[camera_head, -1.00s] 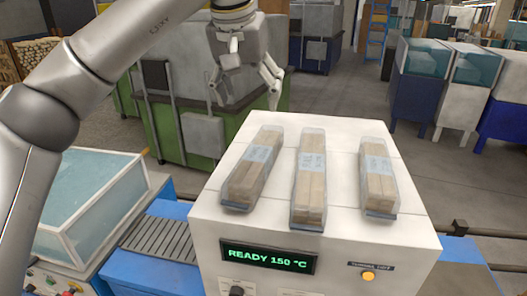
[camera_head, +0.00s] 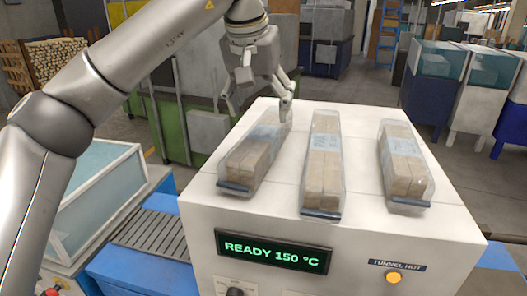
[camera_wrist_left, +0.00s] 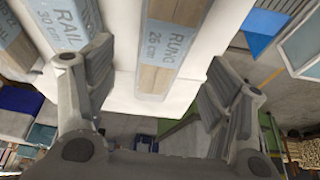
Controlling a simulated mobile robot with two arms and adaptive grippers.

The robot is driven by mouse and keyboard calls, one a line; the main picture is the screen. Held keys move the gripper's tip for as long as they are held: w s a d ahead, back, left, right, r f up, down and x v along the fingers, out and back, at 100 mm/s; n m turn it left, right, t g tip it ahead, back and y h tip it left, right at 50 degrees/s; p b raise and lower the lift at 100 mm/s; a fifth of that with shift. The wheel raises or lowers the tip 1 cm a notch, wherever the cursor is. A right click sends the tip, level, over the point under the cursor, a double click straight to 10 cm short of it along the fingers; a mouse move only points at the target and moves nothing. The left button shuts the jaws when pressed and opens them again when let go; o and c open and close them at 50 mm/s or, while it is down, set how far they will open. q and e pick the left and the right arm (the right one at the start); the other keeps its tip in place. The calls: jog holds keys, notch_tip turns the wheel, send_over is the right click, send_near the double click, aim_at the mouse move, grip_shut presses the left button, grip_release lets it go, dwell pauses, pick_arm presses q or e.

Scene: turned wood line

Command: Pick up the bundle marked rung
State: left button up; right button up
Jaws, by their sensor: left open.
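Three clear-wrapped bundles of wood lie side by side on the white machine top. The left one in the head view is the rung bundle (camera_head: 250,160); its label reads "RUNG 25 cm" in the left wrist view (camera_wrist_left: 174,42). The middle bundle (camera_head: 322,170) is the rail one; "RAIL 30 cm" shows in the wrist view (camera_wrist_left: 66,28). My left gripper (camera_head: 256,108) is open and empty at the far end of the rung bundle. In the wrist view its fingers (camera_wrist_left: 160,62) stand apart, with the rung bundle between them in the picture. My right gripper is out of view.
A third bundle (camera_head: 405,168) lies at the right; its label is not readable. The white machine (camera_head: 275,215) shows "READY 150 °C" and a lit "TUNNEL HOT" lamp (camera_head: 394,277). A roller conveyor (camera_head: 155,233) runs at its left. Bare machine top separates the bundles.

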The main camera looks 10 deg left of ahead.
aim_at(262, 133)
pick_arm(q)
jog(key=x, duration=0.4)
jog(key=shift+f+p, duration=0.2)
jog(key=shift+p, duration=0.2)
jog(key=x, duration=0.1)
jog(key=p+x, duration=0.1)
jog(key=x, duration=0.1)
jog(key=p+x, duration=0.1)
jog(key=shift+w+a+f, duration=0.15)
jog(key=shift+a+f, duration=0.2)
jog(key=shift+f, duration=0.05)
jog(key=shift+w+f, duration=0.15)
jog(key=shift+f, duration=0.2)
jog(key=shift+d+r, duration=0.1)
jog(key=c, duration=1.4)
jog(key=shift+r, duration=0.1)
jog(key=shift+c, duration=0.2)
